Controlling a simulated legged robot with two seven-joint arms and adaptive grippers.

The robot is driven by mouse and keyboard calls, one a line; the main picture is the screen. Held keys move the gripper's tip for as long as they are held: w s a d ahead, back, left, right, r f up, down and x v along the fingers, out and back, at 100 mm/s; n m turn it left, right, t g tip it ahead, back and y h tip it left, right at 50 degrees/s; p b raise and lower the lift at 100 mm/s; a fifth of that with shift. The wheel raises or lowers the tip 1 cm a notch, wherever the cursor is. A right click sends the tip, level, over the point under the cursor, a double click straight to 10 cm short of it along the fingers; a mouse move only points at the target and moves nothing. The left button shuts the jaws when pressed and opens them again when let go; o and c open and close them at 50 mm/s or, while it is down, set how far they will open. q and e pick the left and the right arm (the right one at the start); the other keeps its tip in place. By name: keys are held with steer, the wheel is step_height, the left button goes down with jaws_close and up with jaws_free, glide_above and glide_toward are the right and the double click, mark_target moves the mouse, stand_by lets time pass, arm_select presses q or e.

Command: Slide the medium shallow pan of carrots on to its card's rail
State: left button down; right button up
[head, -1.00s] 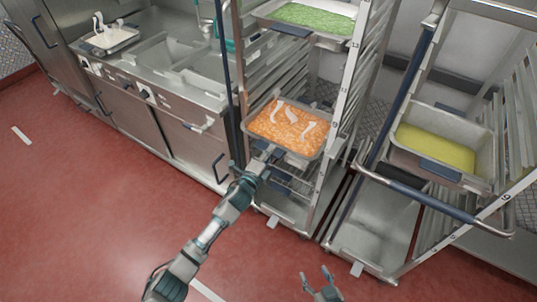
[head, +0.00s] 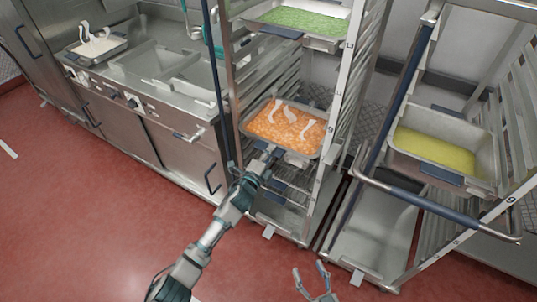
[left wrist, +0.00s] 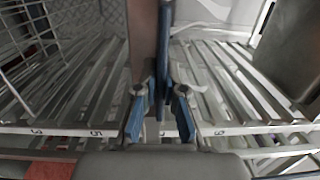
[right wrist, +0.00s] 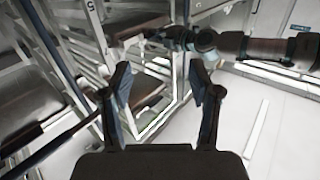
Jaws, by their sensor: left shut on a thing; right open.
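The shallow pan of carrots (head: 286,125) sits between the posts of the left rack (head: 337,120), at mid height, with a few pale curved pieces on the orange carrots. My left gripper (head: 267,158) is shut on the pan's front edge. In the left wrist view, the blue fingers (left wrist: 160,95) close on a thin edge seen nearly end-on, with slatted rails around it. The pan's contact with the rails is hidden. My right gripper (head: 316,280) is open and empty, low in front of the racks; its spread fingers show in the right wrist view (right wrist: 160,75). I cannot make out a card.
A pan of green food (head: 305,20) is higher in the same rack. A deeper yellow-filled pan (head: 435,150) is in the right rack, behind a blue-gripped bar (head: 430,205). The red floor (head: 90,210) in front is clear.

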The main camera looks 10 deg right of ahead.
mark_target(277, 144)
arm_select(q)
steer(key=shift+w+d+r+b, duration=0.25)
steer(key=shift+w+d+b, duration=0.15)
steer(key=shift+w+d, duration=0.1)
steer(key=shift+w+d+b, duration=0.35)
steer(key=shift+w+b, duration=0.2)
steer(key=shift+w+d+b, duration=0.4)
steer(key=shift+w+b, duration=0.15)
steer(key=shift+w+d, duration=0.2)
steer(key=shift+w, duration=0.05)
steer(key=shift+w+r+b, duration=0.1)
steer(key=shift+b, duration=0.2)
arm_select(e)
step_height(277, 144, up, 8)
steer(key=s+t+y, duration=0.1)
steer(key=s+t, duration=0.1)
steer(key=t, duration=0.5)
steer(key=shift+s+m+t, duration=0.3)
steer(key=shift+m, duration=0.1)
arm_select(q)
steer(key=shift+w+d+f+b, duration=0.2)
steer(key=shift+d+f+b, duration=0.05)
steer(key=shift+d+b, duration=0.1)
arm_select(e)
steer(key=shift+f, duration=0.5)
